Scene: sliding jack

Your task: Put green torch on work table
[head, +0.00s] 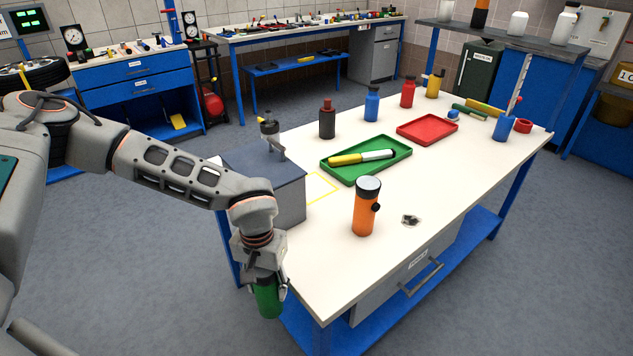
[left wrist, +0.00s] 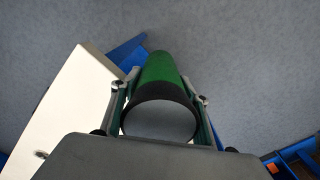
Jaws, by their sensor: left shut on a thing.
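My left gripper (head: 266,278) is shut on the green torch (head: 268,300), which hangs beside the near left corner of the work table (head: 335,262). In the left wrist view the green torch (left wrist: 160,75) sits between the two fingers of my left gripper (left wrist: 160,105), its dark rim and pale round end facing the camera. Grey floor shows beyond it, and the white table edge (left wrist: 75,105) is to its left. An orange torch (head: 365,208) stands upright on the work table. My right gripper is in neither view.
A grey box (head: 290,200) stands on the table's left end, next to a yellow outlined square (head: 320,188). A green tray (head: 390,165) and a red tray (head: 440,128) lie further back, with several bottles behind. The table's near end has bare surface.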

